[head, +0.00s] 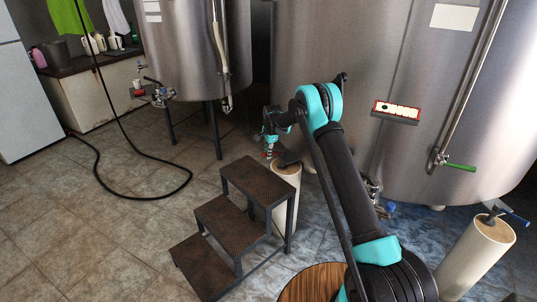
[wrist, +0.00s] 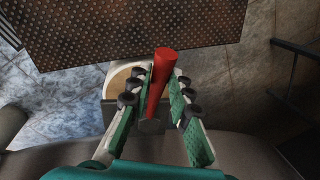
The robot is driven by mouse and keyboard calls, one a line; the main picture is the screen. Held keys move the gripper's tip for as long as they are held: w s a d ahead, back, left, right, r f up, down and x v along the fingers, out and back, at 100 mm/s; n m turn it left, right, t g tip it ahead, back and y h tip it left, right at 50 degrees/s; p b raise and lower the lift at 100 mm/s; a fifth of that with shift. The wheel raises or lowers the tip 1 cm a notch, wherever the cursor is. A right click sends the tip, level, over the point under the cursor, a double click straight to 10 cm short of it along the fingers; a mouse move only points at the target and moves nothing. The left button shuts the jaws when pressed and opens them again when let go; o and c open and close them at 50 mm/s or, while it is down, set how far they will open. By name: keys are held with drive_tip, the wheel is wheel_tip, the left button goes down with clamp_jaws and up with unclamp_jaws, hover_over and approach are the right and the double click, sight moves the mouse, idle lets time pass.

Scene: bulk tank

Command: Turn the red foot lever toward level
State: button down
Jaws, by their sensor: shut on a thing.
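The red foot lever (wrist: 160,80) shows in the wrist view as a red bar with a grey block at its lower end. My gripper (wrist: 158,96) is shut on it, with one green-padded finger on each side and the red end sticking out beyond the fingertips. In the head view my gripper (head: 270,145) is at the far end of my arm, over the left side of a cream post (head: 284,188). Only a speck of red shows there, and the lever's tilt cannot be told.
Dark metal steps (head: 232,215) stand close to the left of the post; their tread (wrist: 130,30) also shows in the wrist view. A large steel tank (head: 330,60) rises behind. Another cream post (head: 475,255) stands at right. A black hose (head: 140,197) lies on the tiled floor.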

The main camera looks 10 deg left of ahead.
drive_tip(key=w+m, duration=0.1)
drive_tip(key=m, duration=0.1)
drive_tip(key=w+a+m, duration=0.1)
drive_tip(key=w+m, duration=0.1)
drive_tip(key=shift+w+a+h, duration=0.1)
drive_tip(key=shift+a+h, duration=0.1)
drive_tip(key=shift+h, duration=0.2)
drive_tip(key=c, duration=1.4)
unclamp_jaws()
drive_tip(key=shift+o, duration=0.2)
wheel_tip(320, 180, up, 12)
drive_tip(key=s, duration=0.2)
drive_tip(key=shift+s+d, duration=0.15)
drive_tip(key=shift+f, duration=0.1)
